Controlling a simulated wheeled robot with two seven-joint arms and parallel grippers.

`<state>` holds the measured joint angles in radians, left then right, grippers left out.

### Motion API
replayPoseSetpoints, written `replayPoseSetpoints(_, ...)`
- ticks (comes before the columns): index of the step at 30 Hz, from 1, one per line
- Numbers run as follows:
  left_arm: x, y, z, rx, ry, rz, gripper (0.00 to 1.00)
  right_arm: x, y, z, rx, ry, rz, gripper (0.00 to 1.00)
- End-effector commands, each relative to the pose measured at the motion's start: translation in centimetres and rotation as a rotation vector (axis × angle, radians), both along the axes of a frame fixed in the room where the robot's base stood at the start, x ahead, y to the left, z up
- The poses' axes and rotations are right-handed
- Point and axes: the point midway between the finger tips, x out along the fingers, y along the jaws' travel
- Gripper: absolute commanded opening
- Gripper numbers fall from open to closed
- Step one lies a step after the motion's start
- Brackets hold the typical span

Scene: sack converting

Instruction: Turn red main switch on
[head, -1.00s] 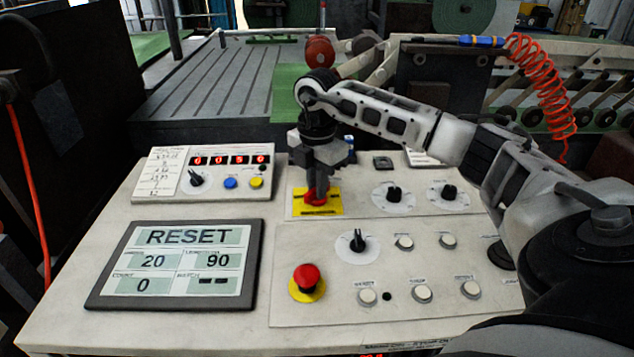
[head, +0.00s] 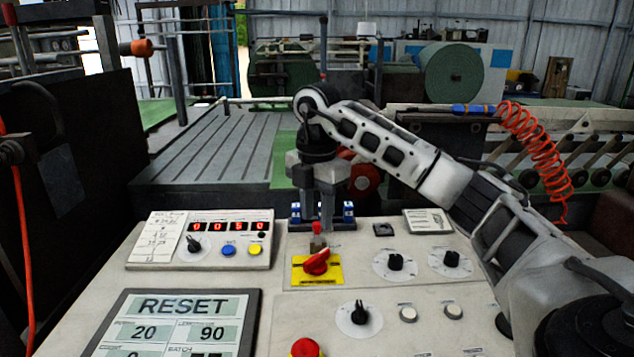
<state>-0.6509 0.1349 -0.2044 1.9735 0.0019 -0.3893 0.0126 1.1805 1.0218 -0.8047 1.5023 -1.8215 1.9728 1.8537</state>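The red main switch (head: 317,262) is a rotary handle on a yellow plate (head: 333,275), at the upper middle of the control panel. Its handle lies at a slant, pointing up to the right. My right gripper (head: 318,220) hangs fingers down above and behind the switch, clear of the handle. Its two fingers look apart with nothing between them. My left gripper is not in view.
Black knobs (head: 396,262) stand right of the switch, and a counter box (head: 202,240) stands left. A RESET screen (head: 178,325) and a red emergency button (head: 305,348) are nearer. Blue-and-white parts (head: 348,211) sit behind the fingers. An orange coiled hose (head: 540,150) hangs at right.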

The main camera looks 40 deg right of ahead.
Motion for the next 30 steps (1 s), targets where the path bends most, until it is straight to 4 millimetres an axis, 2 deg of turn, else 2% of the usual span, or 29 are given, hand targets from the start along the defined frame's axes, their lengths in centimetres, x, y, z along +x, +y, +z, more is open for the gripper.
replayPoseSetpoints(2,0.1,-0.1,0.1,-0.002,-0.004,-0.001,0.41,0.1,0.0,2.1,0.001,-0.007,0.001,0.33)
replayPoseSetpoints(3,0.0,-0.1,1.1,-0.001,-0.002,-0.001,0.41,0.0,0.0,3.6,-0.001,-0.005,-0.001,0.33)
replayPoseSetpoints(5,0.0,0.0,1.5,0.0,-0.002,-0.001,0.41,0.0,-0.1,4.8,-0.001,-0.005,-0.002,0.33)
replayPoseSetpoints(10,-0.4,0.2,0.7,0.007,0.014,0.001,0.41,0.0,0.0,6.3,-0.001,-0.003,-0.001,0.33)
replayPoseSetpoints(15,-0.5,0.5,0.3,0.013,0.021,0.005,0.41,0.0,0.0,6.8,0.001,-0.001,-0.001,0.33)
replayPoseSetpoints(30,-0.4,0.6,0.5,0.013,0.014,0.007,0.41,0.0,0.0,6.8,0.001,-0.001,-0.001,0.33)
